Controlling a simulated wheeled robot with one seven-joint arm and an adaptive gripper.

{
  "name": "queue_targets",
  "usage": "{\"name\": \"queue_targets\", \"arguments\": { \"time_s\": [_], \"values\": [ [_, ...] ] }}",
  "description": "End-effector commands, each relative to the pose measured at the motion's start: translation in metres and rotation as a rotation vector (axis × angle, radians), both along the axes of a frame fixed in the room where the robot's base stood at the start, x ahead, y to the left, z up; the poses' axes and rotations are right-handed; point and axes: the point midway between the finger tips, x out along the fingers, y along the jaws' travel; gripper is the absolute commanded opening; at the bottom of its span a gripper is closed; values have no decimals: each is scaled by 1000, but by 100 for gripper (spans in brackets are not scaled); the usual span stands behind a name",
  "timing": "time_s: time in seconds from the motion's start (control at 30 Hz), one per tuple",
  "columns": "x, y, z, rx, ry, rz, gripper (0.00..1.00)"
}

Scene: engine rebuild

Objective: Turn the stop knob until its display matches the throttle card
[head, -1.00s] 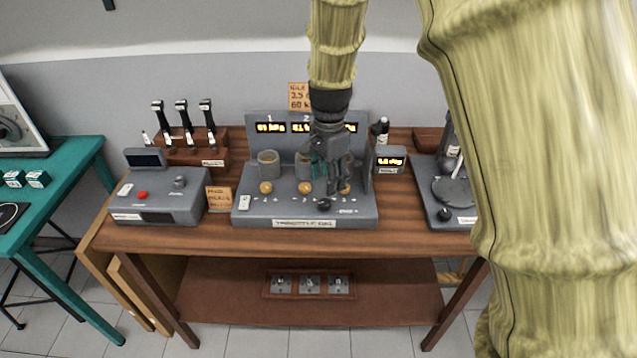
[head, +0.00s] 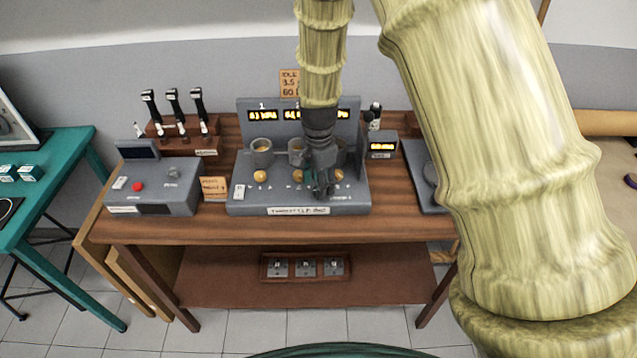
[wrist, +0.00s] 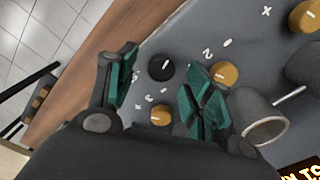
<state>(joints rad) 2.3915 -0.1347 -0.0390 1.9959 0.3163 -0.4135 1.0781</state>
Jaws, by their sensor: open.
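The throttle rig (head: 245,208) is a grey console with lit yellow displays (head: 263,115) on its back panel.
Gold knobs (head: 260,176) and grey cups (head: 261,153) line the rig close to my gripper. A small box with a lit display (head: 382,147) stands to the right. A grey console with a red button (head: 138,186) and an orange card (head: 214,188) stand left.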

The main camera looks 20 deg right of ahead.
Motion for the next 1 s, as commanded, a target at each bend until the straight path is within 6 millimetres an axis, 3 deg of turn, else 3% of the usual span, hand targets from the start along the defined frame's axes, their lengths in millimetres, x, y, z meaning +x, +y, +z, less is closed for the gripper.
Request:
{"name": "queue_targets", "arguments": {
  "time_s": [0.23,0.6,0.87,1.0],
  "values": [
    [0,0,-15,0,0,0,51],
    [0,0,-18,0,-1,0,51],
    [0,0,-18,0,-1,0,4],
    [0,0,-18,-1,-1,1,4]
  ]
}}
